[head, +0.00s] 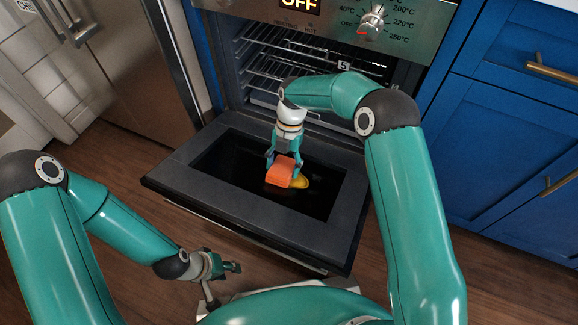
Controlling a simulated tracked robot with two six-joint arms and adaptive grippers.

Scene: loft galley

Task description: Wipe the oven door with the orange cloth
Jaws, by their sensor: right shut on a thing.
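The oven door (330,238) is folded down open, its dark inner glass facing up. My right gripper (284,166) is over the middle of the door, shut on the orange cloth (282,174). The cloth is at the glass, beside a yellow-orange patch (300,183) that looks like a spill or its reflection; I cannot tell which. Whether the cloth touches the glass is hard to tell. My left gripper (232,267) is low, in front of the door's near edge, with nothing seen in it; its fingers are too small to judge.
The oven cavity (300,60) with wire racks stands open behind the door. Its control panel (350,25) reads OFF and has a knob. Blue cabinets (510,130) are on the right, a steel fridge (120,80) on the left. Wooden floor (100,165) shows left of the door.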

